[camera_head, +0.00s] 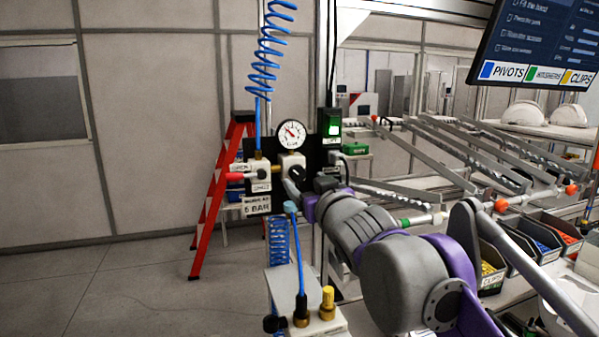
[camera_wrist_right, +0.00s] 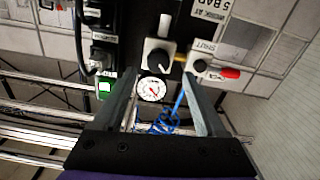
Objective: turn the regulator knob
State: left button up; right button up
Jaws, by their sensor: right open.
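The black regulator knob (camera_head: 297,174) sits on the front of a pale regulator block, below the round pressure gauge (camera_head: 290,134), and is partly covered by my right gripper in the head view. In the right wrist view, which is turned upside down, the knob (camera_wrist_right: 157,57) has a white mark and the gauge (camera_wrist_right: 151,89) shows between my fingers. My right gripper (camera_wrist_right: 158,74) is open, with one finger toward each side of the knob, just short of it. I cannot tell whether either finger touches it. My left gripper is not in view.
A red-handled shut valve (camera_head: 240,176) is left of the regulator. A green-lit switch box (camera_head: 330,122) is at its upper right. A coiled blue hose (camera_head: 268,50) hangs above. A red ladder (camera_head: 216,195) stands behind. Metal rails (camera_head: 470,155) and parts bins (camera_head: 490,277) are right.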

aim_at(299, 174)
jog(key=shift+p+x, duration=0.4)
jog(key=shift+x, duration=2.4)
jog(key=shift+d, duration=0.15)
grip_shut()
